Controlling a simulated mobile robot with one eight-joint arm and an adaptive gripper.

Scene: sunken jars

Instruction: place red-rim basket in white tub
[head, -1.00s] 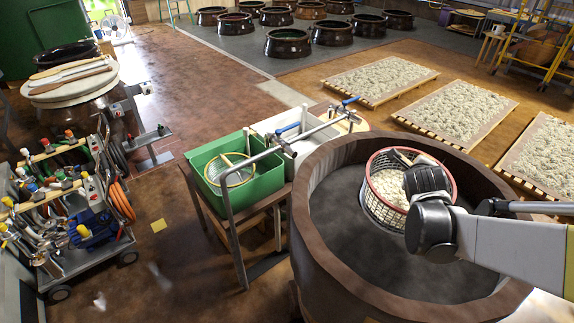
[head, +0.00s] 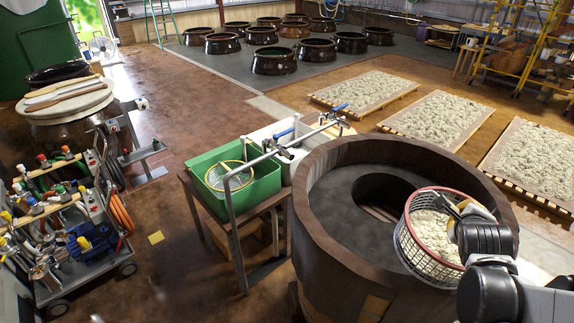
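The red-rim basket (head: 408,247) is a pale mesh basket holding whitish contents. It hangs tilted over the right side of a big brown round vat (head: 318,222). My gripper (head: 462,214) is at the basket's upper right rim and appears shut on it; the fingertips are partly hidden. The white tub (head: 268,133) stands on a wooden table to the left of the vat, behind a green tub (head: 262,184). The green tub and metal pipes hide part of it.
A round opening (head: 372,190) shows in the vat's dark grey inside. A yellow-rim strainer (head: 228,178) sits in the green tub.

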